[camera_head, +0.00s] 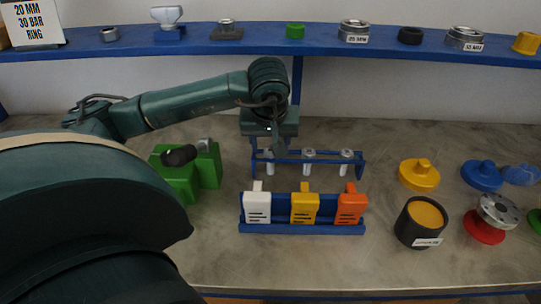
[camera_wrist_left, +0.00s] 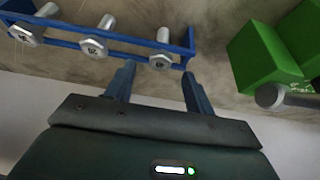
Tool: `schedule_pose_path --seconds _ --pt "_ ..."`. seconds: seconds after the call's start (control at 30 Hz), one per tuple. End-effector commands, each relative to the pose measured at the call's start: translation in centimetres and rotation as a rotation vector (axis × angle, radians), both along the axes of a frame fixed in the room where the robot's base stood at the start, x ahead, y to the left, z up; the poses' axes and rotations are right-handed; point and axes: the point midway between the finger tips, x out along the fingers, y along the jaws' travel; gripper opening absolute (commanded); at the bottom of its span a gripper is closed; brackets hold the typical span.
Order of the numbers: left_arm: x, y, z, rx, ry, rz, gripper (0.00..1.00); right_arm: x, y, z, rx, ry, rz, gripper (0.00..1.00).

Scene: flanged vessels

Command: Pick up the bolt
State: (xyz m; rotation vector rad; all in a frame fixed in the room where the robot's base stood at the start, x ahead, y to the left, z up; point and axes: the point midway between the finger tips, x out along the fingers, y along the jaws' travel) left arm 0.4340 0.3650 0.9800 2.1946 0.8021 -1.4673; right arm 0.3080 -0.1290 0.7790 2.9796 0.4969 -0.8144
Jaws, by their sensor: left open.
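A blue rack (camera_head: 327,161) holds three metal bolts with hex heads, upright in a row. The left bolt (camera_head: 269,156) is partly under my left gripper (camera_head: 270,146); the middle bolt (camera_head: 310,155) and right bolt (camera_head: 346,155) stand clear. In the left wrist view my left gripper (camera_wrist_left: 158,68) is open and empty, with its fingertips on either side of the nearest bolt's head (camera_wrist_left: 161,62). I cannot tell how far the tips are above that head. The other bolts (camera_wrist_left: 93,48) (camera_wrist_left: 25,36) are farther left. My right gripper is out of view.
A green block (camera_head: 190,168) stands left of the rack. A blue holder with white, yellow and orange clips (camera_head: 304,208) is in front. Flanges and a black cup (camera_head: 409,230) lie right. A blue shelf (camera_head: 270,41) runs behind.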

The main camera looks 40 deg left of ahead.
Motion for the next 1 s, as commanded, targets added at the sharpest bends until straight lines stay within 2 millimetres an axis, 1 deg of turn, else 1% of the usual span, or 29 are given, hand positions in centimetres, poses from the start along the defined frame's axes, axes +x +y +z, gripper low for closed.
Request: schedule_pose_path --seconds 0.03,0.1,0.17,0.43,1.0 --pt "0.1 0.2 -0.7 0.000 0.004 0.002 0.54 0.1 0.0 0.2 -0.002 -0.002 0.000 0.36" --pt "0.4 0.4 -1.5 -0.001 0.003 0.000 0.54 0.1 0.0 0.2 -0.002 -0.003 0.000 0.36" --pt "0.6 0.5 -1.9 0.000 0.001 0.000 0.54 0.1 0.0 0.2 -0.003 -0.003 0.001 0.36" --pt "0.7 0.6 -2.2 -0.001 -0.001 -0.001 0.54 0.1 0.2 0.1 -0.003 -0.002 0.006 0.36" --pt "0.7 0.6 -2.1 -0.001 -0.001 -0.001 0.07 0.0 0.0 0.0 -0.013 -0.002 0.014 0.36"
